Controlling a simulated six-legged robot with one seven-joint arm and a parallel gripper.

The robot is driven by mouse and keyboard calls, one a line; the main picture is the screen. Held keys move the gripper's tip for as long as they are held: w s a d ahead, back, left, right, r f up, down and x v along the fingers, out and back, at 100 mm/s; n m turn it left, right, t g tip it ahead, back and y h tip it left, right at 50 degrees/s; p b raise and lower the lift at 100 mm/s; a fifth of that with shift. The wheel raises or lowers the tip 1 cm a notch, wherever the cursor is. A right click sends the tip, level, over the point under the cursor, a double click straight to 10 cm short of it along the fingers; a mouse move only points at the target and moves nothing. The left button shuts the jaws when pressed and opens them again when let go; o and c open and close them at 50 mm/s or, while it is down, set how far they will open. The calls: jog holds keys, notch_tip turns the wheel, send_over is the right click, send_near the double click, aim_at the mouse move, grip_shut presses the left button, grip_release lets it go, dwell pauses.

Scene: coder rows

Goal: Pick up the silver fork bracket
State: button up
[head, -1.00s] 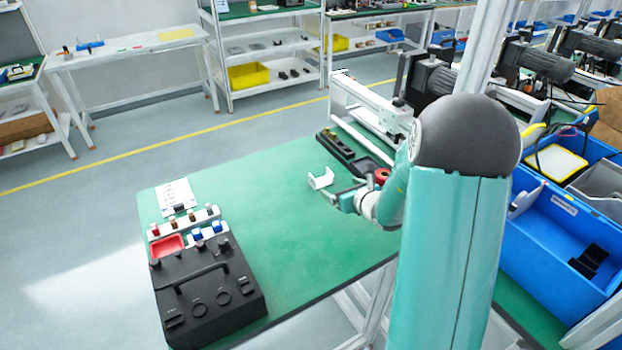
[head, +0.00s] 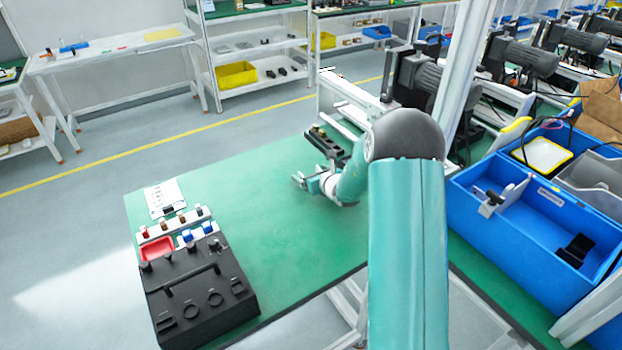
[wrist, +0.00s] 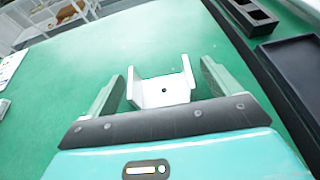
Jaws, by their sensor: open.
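The fingers are open and apart, and nothing is gripped. In the head view my gripper (head: 308,181) is low over the far right part of the table. There the bracket is hard to tell apart from the fingers.
A black tray (wrist: 295,70) and a dark block holder (wrist: 247,14) lie right of the bracket. A black case (head: 200,293) and a red tray (head: 157,248) are at the table's left end. Blue bins (head: 535,232) stand at right. The table's middle is clear.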

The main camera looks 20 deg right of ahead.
jog(key=shift+w, duration=0.1)
jog(key=shift+c, duration=0.2)
jog(key=c, duration=1.1)
jog(key=shift+r, duration=0.15)
